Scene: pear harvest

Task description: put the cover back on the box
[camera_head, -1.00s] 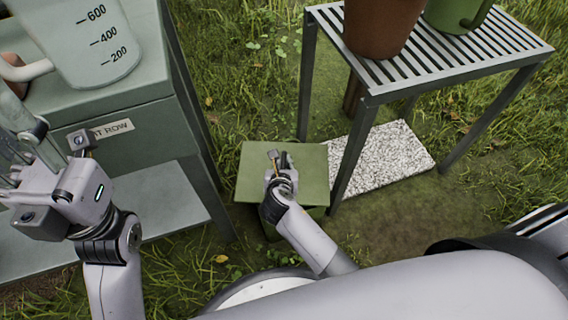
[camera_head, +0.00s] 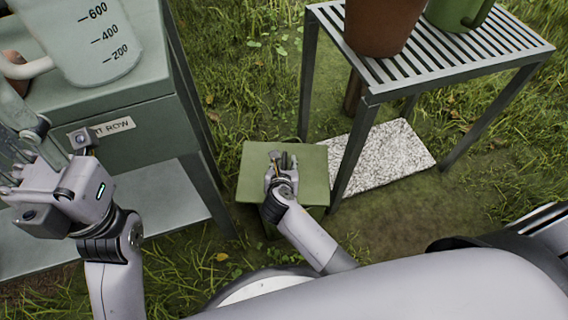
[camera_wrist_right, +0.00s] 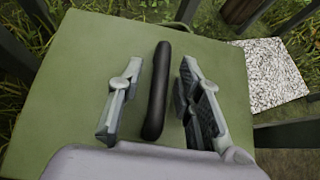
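The flat green cover (camera_head: 309,165) lies over the box (camera_head: 316,213), whose dark green side shows only in part below it. In the head view the cover looks roughly level; whether it is fully seated I cannot tell. Its black bar handle (camera_wrist_right: 157,88) stands between the fingers of my right gripper (camera_head: 281,160). In the wrist view the right gripper (camera_wrist_right: 160,105) is open, with a gap on each side of the handle. My left gripper (camera_head: 22,165) is at the left by the cabinet, far from the box; its fingertips are partly cut off or unclear.
A green-grey cabinet (camera_head: 150,138) with a lower shelf (camera_head: 160,192) and a measuring jug (camera_head: 85,45) on top stands left. A slatted metal stand (camera_head: 440,62) with a brown pot (camera_head: 380,25) and a green one is right of the box. A pale speckled slab (camera_head: 390,160) lies under it.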

